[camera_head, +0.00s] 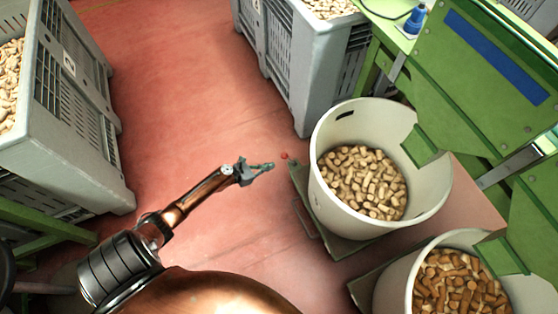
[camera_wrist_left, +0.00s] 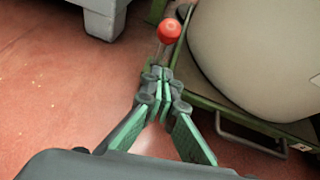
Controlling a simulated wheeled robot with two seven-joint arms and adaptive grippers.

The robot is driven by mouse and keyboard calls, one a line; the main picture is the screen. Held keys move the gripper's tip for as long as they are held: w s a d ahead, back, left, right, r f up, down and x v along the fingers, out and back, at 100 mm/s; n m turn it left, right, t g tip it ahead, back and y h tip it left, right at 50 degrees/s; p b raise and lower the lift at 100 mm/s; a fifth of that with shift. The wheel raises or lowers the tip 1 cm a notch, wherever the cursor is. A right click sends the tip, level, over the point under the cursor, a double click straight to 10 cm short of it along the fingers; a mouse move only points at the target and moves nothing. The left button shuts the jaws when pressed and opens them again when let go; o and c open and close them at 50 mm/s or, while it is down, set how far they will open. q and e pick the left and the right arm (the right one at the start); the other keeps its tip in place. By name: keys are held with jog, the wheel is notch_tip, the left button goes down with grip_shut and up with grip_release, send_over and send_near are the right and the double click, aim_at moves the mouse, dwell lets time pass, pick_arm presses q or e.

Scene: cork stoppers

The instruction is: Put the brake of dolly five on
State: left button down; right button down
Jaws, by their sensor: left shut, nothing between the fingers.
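A low green dolly (camera_head: 300,182) carries a large cream tub (camera_head: 328,200) of cork stoppers; I can read no number on it. A brake lever with a red ball knob (camera_head: 285,156) stands at the dolly's left corner. In the left wrist view the red knob (camera_wrist_left: 170,31) sits on a short stem beside the dolly frame (camera_wrist_left: 238,120). My left gripper (camera_head: 271,166) is shut and empty, its tips just short of the knob; it also shows in the left wrist view (camera_wrist_left: 160,76), with the tips near the lever's stem. Whether they touch it I cannot tell. My right gripper is out of view.
A second tub (camera_head: 395,285) of darker corks stands on another dolly (camera_head: 365,283) at the lower right. Grey crates stand at the left (camera_head: 85,140) and at the back (camera_head: 300,75). Green machinery (camera_head: 480,100) overhangs the tubs. The red floor (camera_head: 180,110) between is clear.

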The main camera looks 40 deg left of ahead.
pick_arm(q)
jog(key=w, duration=0.2)
jog(key=w+r, duration=0.1)
jog(key=shift+w+d+r, duration=0.1)
jog(key=shift+w+d, duration=0.3)
jog(key=shift+p, duration=0.3)
